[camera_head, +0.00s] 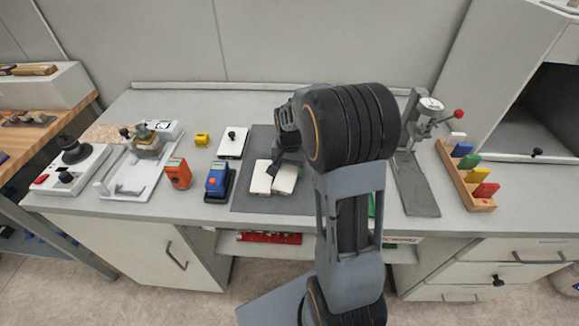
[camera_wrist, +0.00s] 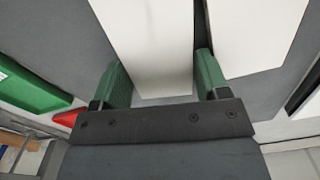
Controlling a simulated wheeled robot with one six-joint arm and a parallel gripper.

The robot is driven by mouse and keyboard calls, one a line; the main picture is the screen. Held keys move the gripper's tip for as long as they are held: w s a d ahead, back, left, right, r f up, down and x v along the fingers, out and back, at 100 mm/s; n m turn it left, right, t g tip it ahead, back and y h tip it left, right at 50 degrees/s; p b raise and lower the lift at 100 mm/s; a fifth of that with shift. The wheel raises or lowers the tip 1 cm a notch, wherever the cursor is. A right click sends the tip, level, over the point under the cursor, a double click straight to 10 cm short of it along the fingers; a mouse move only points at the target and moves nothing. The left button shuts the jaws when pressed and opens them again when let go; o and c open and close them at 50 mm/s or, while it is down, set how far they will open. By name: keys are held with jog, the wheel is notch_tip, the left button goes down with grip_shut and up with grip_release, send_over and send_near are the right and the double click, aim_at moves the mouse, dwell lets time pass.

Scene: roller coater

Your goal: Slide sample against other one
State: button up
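Two flat white samples lie side by side on a dark grey mat (camera_head: 245,205): the left sample (camera_head: 261,178) and the right sample (camera_head: 286,180). My gripper (camera_wrist: 162,88) has green fingertips, one along each side of the right sample, which also shows in the wrist view (camera_wrist: 155,45). Both fingers look to be against its sides. One finger sits in the narrow dark gap between the samples, so they are apart there. The left sample is at the right of the wrist view (camera_wrist: 252,35). My arm hides part of the mat.
A white plate with a black knob (camera_head: 232,142) lies behind left. A stand with a red-knobbed lever (camera_head: 430,108) and a wooden rack (camera_head: 468,178) of coloured blocks are right.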

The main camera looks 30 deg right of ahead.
aim_at(290, 168)
jog(key=c, duration=0.5)
jog(key=o, duration=1)
jog(key=shift+r, duration=0.1)
notch_tip(290, 168, up, 14)
